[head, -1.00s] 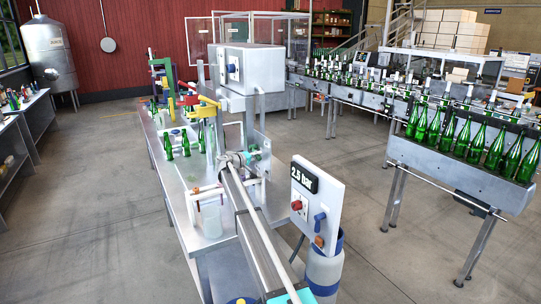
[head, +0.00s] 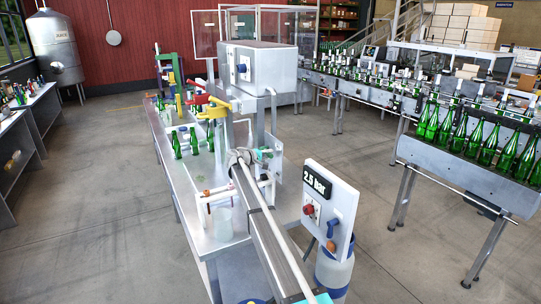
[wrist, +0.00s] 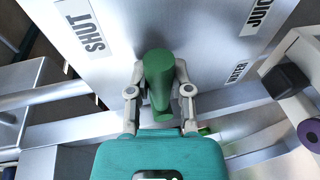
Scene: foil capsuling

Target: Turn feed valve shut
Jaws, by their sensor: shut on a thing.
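The feed valve has a green handle (wrist: 157,72), seen close up in the wrist view in front of a pale metal panel (wrist: 205,45). My gripper (wrist: 160,88) has its two grey fingers shut on the handle, one on each side. A label reading SHUT (wrist: 88,30) is on the panel to the left of the handle. In the head view my teal gripper (head: 264,154) is small beside the grey machine (head: 255,70), and the handle cannot be made out.
Several green bottles (head: 185,143) stand on the steel bench (head: 200,180). A control box marked 2.5 bar (head: 328,205) stands close to the right of my arm. A conveyor with bottles (head: 470,170) runs at the right. Open floor lies between bench and conveyor.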

